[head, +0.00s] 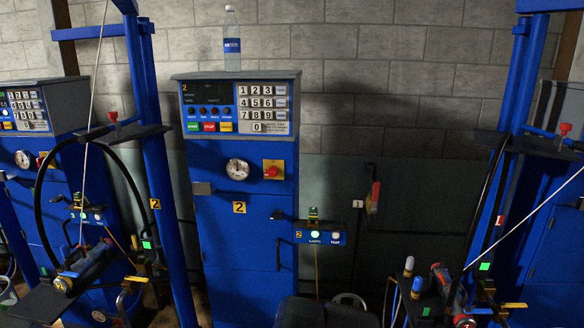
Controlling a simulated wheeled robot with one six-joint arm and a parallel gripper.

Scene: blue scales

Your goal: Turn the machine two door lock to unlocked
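Machine two is the blue cabinet (235,260) in the middle of the head view, with a yellow "2" label (239,207) on its front. A small black knob or lever (278,214) sits near the right edge, above a black bar handle (278,254). I cannot tell which of these is the door lock, or whether it is locked. The door looks shut. I cannot make out my gripper in the head view.
Machine two carries a keypad (262,103), a dial (237,169), a red button (272,172) and a small lit box (318,236) at its right. A water bottle (232,40) stands on top. Blue posts with hoses and nozzles flank it. Dark blocky shapes fill the bottom centre.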

